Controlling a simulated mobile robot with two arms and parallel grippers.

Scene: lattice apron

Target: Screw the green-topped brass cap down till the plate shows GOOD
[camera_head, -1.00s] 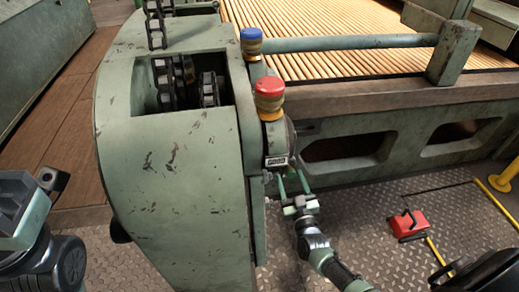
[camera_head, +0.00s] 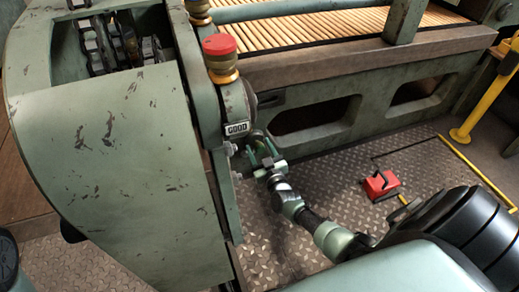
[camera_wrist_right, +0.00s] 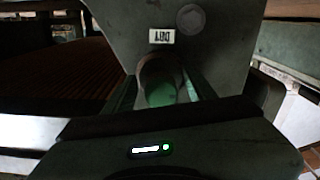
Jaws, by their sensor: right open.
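A small white plate (camera_head: 237,129) on the side of the green machine reads GOOD in the head view. A white plate (camera_wrist_right: 162,36) also shows upside down in the right wrist view, too blurred to read surely. My right gripper (camera_head: 255,141) is open just below and right of the plate. In the right wrist view a round part with a green face (camera_wrist_right: 160,93) lies between its fingers; it looks like the green-topped cap. Whether the fingers touch it I cannot tell, and its brass is in shadow. My left gripper is out of view.
A red-topped brass cap (camera_head: 219,46) stands above the plate, with another brass cap (camera_head: 198,10) behind it, cut off by the frame. A red box with a handle (camera_head: 380,186) sits on the tread-plate floor. A yellow post (camera_head: 485,98) stands at right.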

